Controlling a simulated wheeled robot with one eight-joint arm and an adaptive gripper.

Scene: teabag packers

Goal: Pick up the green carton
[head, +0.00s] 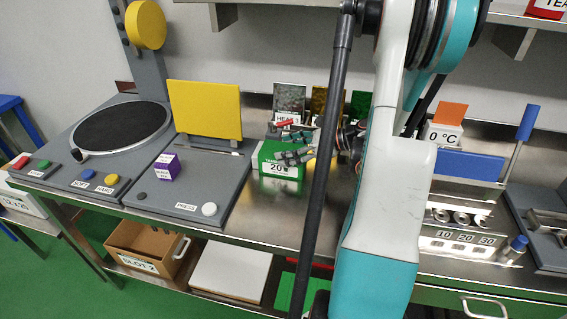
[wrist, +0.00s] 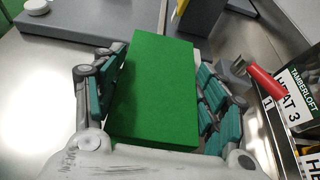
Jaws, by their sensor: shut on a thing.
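The green carton (head: 268,160) stands on the steel bench, with a white label reading 20 on its front in the head view. In the wrist view its plain green face (wrist: 157,92) fills the space between the fingers. My gripper (head: 298,148) reaches it from the right in the head view. In the wrist view my gripper (wrist: 155,95) has one finger on each side of the carton and is shut on it. The far end of the carton and part of its underside are hidden.
A purple box (head: 166,166) sits on a grey press station (head: 205,190) left of the carton. A HEAT 3 holder (head: 288,105) with a red handle (wrist: 266,80) stands close behind. Clear steel bench (head: 285,215) lies in front.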

